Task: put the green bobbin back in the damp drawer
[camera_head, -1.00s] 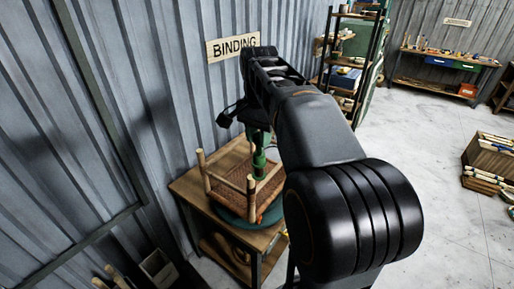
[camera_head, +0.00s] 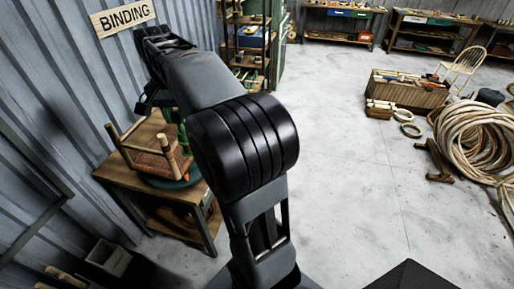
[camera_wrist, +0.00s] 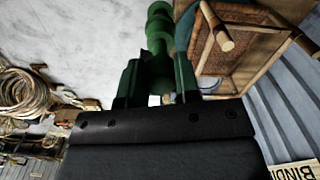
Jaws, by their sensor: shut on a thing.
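The green bobbin (camera_wrist: 159,30) is a turned, knobbed piece. It stands out from between the fingers of my gripper (camera_wrist: 157,70) in the wrist view. My gripper is shut on it, and its two finger pads are green as well. In the head view my arm hides most of the gripper; a bit of green (camera_head: 183,138) shows beside the stool frame, and I cannot tell whether it is bobbin or finger. A far bench in the head view has a blue and a green drawer front (camera_head: 349,13); I cannot tell which drawer is the damp one.
A shelf rack (camera_head: 249,45) stands behind. Coiled rattan (camera_head: 470,137) and a wooden crate (camera_head: 408,92) are at right. The middle floor is clear.

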